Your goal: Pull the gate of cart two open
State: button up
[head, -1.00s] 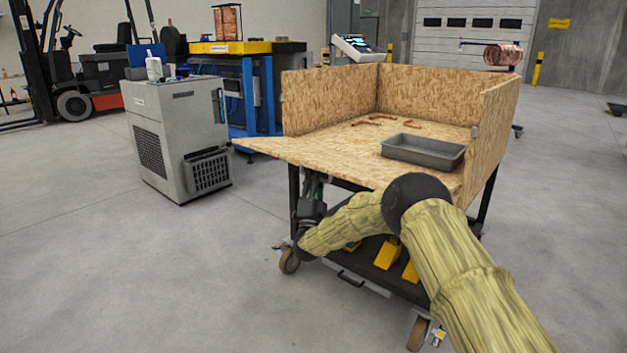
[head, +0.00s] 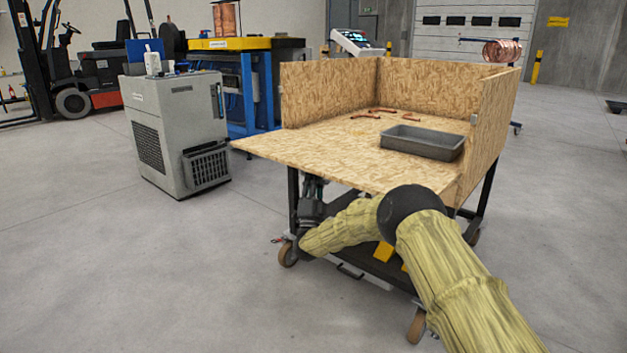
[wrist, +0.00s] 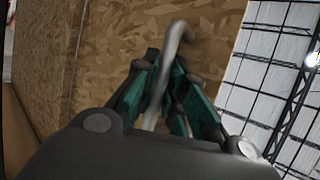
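Cart two's gate is a wood-chip board (head: 300,150) sticking out at the cart's front left, close to level with the cart's bed. The wrist view looks along the gate's face (wrist: 110,50) from close by. A grey bent metal handle (wrist: 178,38) stands out from it there. My gripper (wrist: 165,80) has its green fingers on both sides of the handle and looks shut on it; the exact contact is partly hidden. In the head view my gripper (head: 314,187) is under the gate's outer part, beside the cart's front leg, with the handle hidden.
On the cart lie a grey metal tray (head: 422,142) and several copper tube pieces (head: 375,112). Wood-chip side and back walls (head: 328,92) surround the bed. A grey machine (head: 178,135) stands left of the gate, with a gap between. The floor in front is clear.

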jog(key=shift+o, duration=0.5)
jog(key=shift+d+r, duration=0.15)
jog(key=shift+d, duration=0.15)
jog(key=shift+a, duration=0.15)
jog(key=shift+s+a+f, duration=0.15)
jog(key=shift+s+f, duration=0.1)
jog(key=shift+f, duration=0.15)
jog(key=v, duration=1.1)
